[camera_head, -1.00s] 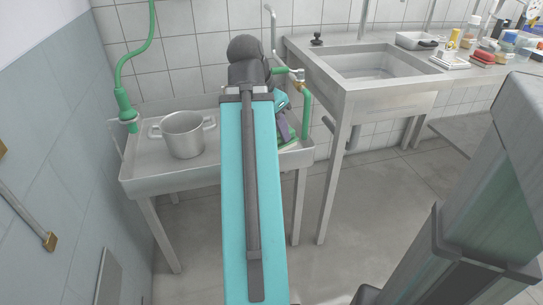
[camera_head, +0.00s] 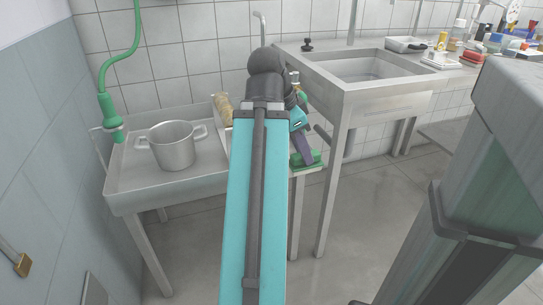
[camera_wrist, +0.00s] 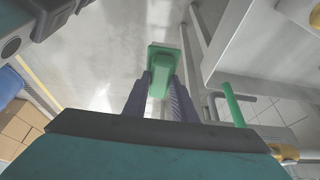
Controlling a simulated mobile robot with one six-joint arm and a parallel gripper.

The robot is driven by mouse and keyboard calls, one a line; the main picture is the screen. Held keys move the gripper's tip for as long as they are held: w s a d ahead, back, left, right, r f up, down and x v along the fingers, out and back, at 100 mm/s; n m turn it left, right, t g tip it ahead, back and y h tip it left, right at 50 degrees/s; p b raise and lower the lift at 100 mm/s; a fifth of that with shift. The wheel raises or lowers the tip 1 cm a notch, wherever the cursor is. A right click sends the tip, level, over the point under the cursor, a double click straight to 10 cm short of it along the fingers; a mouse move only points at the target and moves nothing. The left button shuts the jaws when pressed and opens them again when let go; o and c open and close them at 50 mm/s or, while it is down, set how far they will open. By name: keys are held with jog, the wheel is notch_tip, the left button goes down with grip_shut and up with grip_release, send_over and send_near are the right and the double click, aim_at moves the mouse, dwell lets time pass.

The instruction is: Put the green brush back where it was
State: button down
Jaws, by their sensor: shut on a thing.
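The green brush (camera_head: 309,159) hangs below my gripper (camera_head: 304,146), which is shut on it. In the head view it shows at the right end of the low steel table (camera_head: 128,192), near the sink's leg. In the wrist view the green brush (camera_wrist: 162,68) sits between the two dark fingers (camera_wrist: 160,95), with pale floor behind it. My arm covers the middle of the table.
A steel pot (camera_head: 172,148) stands on the low table, with a green hose (camera_head: 109,108) to its left. A beige cylindrical thing (camera_head: 223,108) shows behind my arm. A steel sink (camera_head: 370,72) stands at the right; bottles and small items lie beyond it.

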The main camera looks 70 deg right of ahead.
jog(key=shift+d+f, duration=0.1)
jog(key=w+d+f+b, duration=0.1)
jog(key=b, duration=0.2)
jog(key=shift+t+h, duration=0.4)
jog(key=w+d+t+h+p, duration=0.1)
jog(key=w+d+p, duration=0.8)
jog(key=p, duration=0.7)
jog(key=shift+d+f+m+h, duration=0.2)
jog(key=shift+d+m+h, duration=0.1)
jog(key=shift+d, duration=0.85)
jog(key=d+p, duration=0.1)
jog(key=p, duration=0.4)
jog(key=shift+w, duration=0.4)
jog(key=p, duration=0.7)
jog(key=shift+w+d, duration=0.3)
jog(key=shift+w, duration=0.1)
jog(key=w+d+f, duration=0.1)
jog(key=f, duration=0.2)
jog(key=w+d+f, duration=0.1)
jog(key=d+f, duration=0.1)
jog(key=f, duration=0.1)
jog(key=w+d+f, duration=0.1)
jog(key=f, duration=0.2)
jog(key=shift+w+d+f, duration=0.15)
jog(key=shift+w+f, duration=0.1)
jog(key=shift+f, duration=0.05)
